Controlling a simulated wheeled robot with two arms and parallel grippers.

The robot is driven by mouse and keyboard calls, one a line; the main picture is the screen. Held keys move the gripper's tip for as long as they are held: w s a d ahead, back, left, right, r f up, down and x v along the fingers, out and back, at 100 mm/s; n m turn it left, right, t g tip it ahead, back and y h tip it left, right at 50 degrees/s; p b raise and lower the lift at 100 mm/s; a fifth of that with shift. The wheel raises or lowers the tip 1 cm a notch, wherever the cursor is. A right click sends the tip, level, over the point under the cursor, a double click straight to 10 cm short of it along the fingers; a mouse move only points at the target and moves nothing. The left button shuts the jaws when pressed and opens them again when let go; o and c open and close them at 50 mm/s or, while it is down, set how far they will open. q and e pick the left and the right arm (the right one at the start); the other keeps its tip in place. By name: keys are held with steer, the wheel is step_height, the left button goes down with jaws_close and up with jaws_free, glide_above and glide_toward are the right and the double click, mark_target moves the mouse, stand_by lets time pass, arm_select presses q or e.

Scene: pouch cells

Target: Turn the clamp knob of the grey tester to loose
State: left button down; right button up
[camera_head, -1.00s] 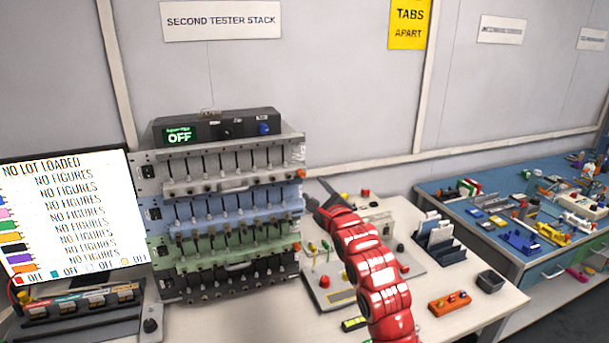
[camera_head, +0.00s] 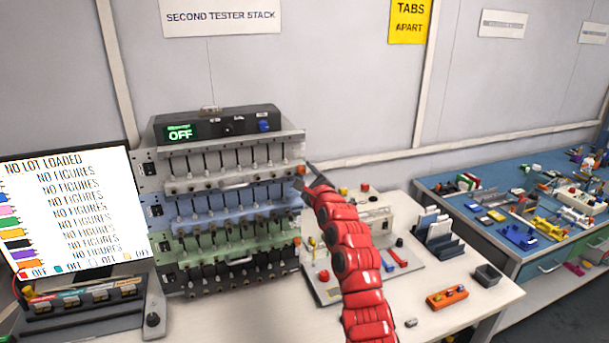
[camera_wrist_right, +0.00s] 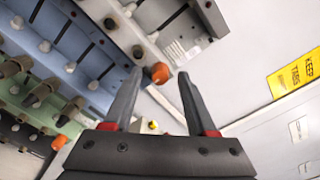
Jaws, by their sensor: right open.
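The grey tester (camera_head: 222,165) is the top drawer unit of the second tester stack, under the black box reading OFF. Its orange clamp knob (camera_head: 300,171) sits at the right end of its front. In the right wrist view the orange knob (camera_wrist_right: 160,73) shows between the fingertips, close to the left one; I cannot tell whether it is touched. My right gripper (camera_head: 309,178) is open and empty, at the stack's right side just by the knob. The knob's turned position is not clear. My left gripper is not in view.
Blue (camera_head: 230,205) and green (camera_head: 235,242) testers sit below the grey one, with orange knobs of their own (camera_wrist_right: 70,68). A monitor (camera_head: 70,215) stands at left. A device on a light base (camera_head: 400,270) is behind my right arm. A wall is behind the stack.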

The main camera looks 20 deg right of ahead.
jaws_close()
stand_by(0.3)
